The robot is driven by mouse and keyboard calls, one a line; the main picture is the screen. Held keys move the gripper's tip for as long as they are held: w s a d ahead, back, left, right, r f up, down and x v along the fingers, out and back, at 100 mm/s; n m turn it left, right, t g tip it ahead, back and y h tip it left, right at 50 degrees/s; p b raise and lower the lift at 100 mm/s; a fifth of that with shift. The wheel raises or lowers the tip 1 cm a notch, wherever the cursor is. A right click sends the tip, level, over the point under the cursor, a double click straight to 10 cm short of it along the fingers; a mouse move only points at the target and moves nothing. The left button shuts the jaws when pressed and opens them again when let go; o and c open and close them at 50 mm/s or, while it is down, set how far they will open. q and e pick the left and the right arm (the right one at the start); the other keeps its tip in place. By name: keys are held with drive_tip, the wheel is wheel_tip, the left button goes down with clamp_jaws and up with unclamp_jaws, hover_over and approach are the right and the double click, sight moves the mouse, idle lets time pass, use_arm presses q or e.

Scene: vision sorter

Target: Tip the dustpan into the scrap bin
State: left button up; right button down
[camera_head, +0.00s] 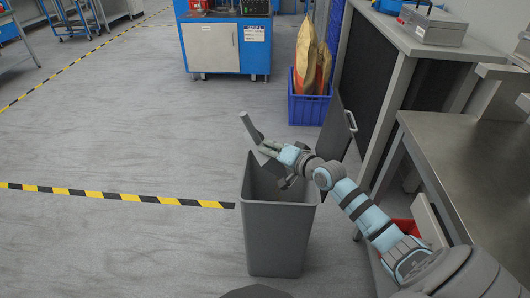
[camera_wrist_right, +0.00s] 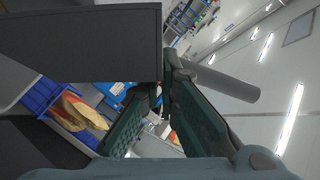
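The grey scrap bin (camera_head: 278,235) stands upright on the floor in the middle of the head view, with its mouth open. My right gripper (camera_head: 268,149) is above the bin's far rim. It is shut on the dustpan, whose grey handle (camera_head: 250,128) sticks up and to the left. In the right wrist view, the finger pads (camera_wrist_right: 166,95) close at the root of the grey handle (camera_wrist_right: 225,83). A dark flat panel (camera_wrist_right: 80,45), apparently the pan, fills the upper left there. The pan is mostly hidden in the head view, and its contents cannot be seen. My left gripper is out of view.
A blue crate (camera_head: 308,110) with paper sacks stands behind the bin. A blue workbench (camera_head: 226,45) is behind. Floor at left is clear.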

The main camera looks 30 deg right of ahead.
drive_tip(key=d+r+n+h+p, duration=0.1)
drive_tip(key=n+p, duration=0.1)
drive_tip(key=p, duration=0.2)
drive_tip(key=r+n+g+h+p, duration=0.1)
drive_tip(key=n+h+p, duration=0.1)
drive_tip(key=p, duration=0.3)
drive_tip(key=d+r+n+h+p, duration=0.1)
drive_tip(key=n+p, duration=0.2)
drive_tip(key=p, duration=0.1)
drive_tip(key=shift+s+d+r+g, duration=0.25)
drive_tip(key=shift+d+r+g, duration=0.05)
drive_tip(key=shift+r, duration=0.1)
